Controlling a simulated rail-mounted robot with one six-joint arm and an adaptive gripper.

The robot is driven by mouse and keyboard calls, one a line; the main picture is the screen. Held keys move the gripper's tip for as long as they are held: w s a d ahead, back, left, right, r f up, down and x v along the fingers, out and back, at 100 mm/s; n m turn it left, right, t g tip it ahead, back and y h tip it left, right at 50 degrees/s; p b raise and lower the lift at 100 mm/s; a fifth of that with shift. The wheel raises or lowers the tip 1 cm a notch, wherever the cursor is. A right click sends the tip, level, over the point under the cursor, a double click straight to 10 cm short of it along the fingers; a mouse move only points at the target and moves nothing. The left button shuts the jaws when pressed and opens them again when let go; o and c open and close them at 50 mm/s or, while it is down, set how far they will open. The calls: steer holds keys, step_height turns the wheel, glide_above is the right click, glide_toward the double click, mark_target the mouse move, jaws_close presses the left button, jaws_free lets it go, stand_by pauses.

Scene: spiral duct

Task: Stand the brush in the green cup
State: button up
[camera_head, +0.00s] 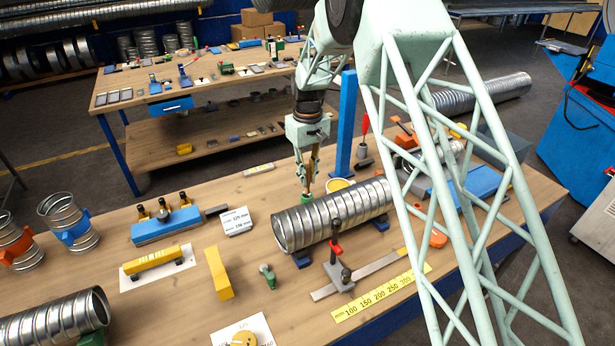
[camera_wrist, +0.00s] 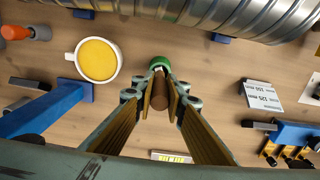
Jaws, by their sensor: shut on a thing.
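My gripper (camera_head: 308,172) points down over the table, just behind the near end of the large spiral duct. In the wrist view my gripper (camera_wrist: 160,97) is shut on the brush, whose brown handle (camera_wrist: 159,93) shows between the fingers. The green cup (camera_wrist: 160,63) shows as a small green ring just beyond the fingertips, and the handle overlaps its near edge. In the head view the green cup (camera_head: 307,197) is a small green patch right under the fingers. The brush's lower end is hidden; I cannot tell whether it is inside the cup.
The spiral duct (camera_head: 335,213) lies close in front of the gripper. A white mug with yellow contents (camera_wrist: 97,60) stands beside the cup, near a blue post (camera_head: 343,125). A label card (camera_head: 235,221) and a blue block with black-and-brass pieces (camera_head: 166,227) lie to the left.

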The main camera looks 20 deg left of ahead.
steer(key=shift+f, duration=0.6)
steer(key=o, duration=0.9)
steer(key=shift+o, duration=0.2)
steer(key=shift+r, duration=0.1)
steer(key=shift+r, duration=5.95)
